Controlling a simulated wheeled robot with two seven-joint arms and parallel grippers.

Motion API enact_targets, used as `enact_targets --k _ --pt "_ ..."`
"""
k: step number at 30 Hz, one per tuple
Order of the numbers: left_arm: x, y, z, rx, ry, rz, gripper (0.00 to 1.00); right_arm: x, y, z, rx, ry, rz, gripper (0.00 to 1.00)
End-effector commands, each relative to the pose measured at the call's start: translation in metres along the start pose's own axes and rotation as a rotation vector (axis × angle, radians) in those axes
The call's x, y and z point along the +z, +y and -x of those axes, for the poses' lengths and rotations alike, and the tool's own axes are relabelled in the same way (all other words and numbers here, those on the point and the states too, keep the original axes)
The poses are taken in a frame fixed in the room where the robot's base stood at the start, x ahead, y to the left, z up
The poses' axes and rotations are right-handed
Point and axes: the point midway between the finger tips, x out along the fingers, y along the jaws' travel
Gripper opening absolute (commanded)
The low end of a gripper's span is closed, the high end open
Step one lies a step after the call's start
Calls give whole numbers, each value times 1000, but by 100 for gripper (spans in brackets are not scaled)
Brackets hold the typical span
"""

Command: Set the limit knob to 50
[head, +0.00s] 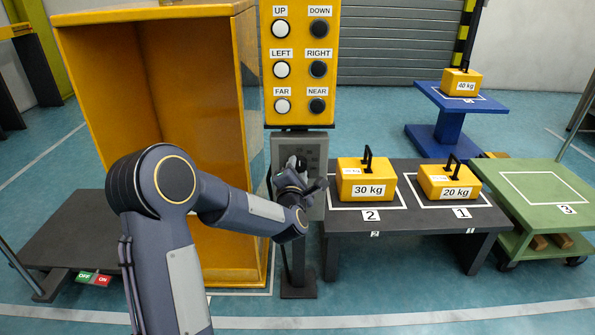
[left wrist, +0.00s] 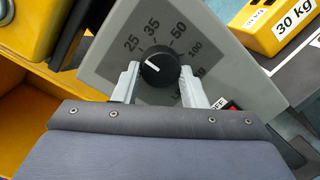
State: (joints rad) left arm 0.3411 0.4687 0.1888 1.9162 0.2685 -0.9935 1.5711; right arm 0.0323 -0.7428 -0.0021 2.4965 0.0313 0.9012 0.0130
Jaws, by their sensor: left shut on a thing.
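The black limit knob (left wrist: 158,70) sits on a grey dial panel (left wrist: 222,62) in the left wrist view. Marks 25, 35, 50 and 100 run around it; another mark at the right is partly hidden by a finger. In the head view my left gripper (head: 300,180) is in front of the grey panel (head: 314,152) and hides the knob. My right gripper is not in view.
A yellow button box (head: 300,60) is above the panel. A large yellow cabinet (head: 85,80) is left. A dark table (head: 400,222) bears 30 kg (head: 362,180) and 20 kg (head: 447,182) weights. A green cart (head: 540,215) and blue stand (head: 450,128) are right.

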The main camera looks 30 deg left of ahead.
Motion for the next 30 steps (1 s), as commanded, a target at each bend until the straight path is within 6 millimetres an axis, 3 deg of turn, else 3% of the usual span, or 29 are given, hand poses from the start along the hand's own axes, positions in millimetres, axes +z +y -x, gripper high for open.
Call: enact_targets --k 11,30 --pt "0 0 0 -12 6 -118 16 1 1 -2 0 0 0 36" --pt "5 3 0 -70 41 -693 16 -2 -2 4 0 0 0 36"
